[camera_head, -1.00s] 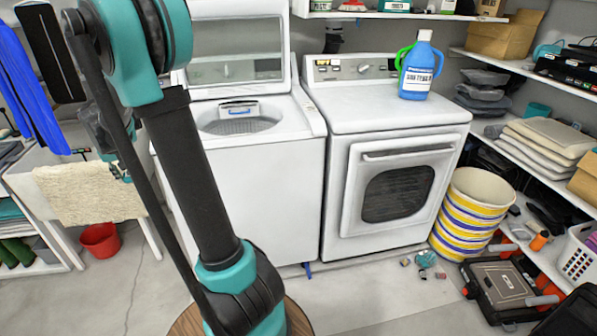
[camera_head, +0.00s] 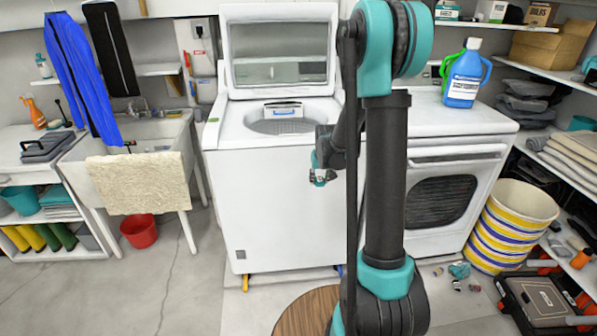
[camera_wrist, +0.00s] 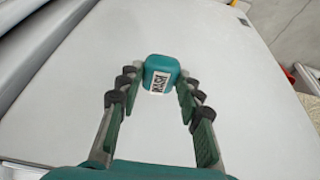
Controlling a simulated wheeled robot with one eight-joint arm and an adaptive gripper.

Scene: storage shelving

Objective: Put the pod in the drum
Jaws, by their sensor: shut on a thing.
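The pod (camera_wrist: 161,72) is a small teal block with a white "WASH" label. In the wrist view it sits between the fingertips of my gripper (camera_head: 320,178), which is shut on it. The pod itself is too small to make out clearly in the head view. The drum (camera_head: 283,125) is the round opening in the top of the white washer (camera_head: 265,205), whose lid (camera_head: 280,50) stands raised. In the head view my gripper appears in front of the washer, lower in the picture than the opening. The bottom of the drum is hidden.
The white dryer (camera_head: 480,120) stands to the right, partly behind my arm, with a blue softener bottle (camera_head: 464,80) on top. A sink (camera_head: 150,146) with a cream towel (camera_head: 138,183) stands left. A striped bin (camera_head: 510,225) and shelves are at the right.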

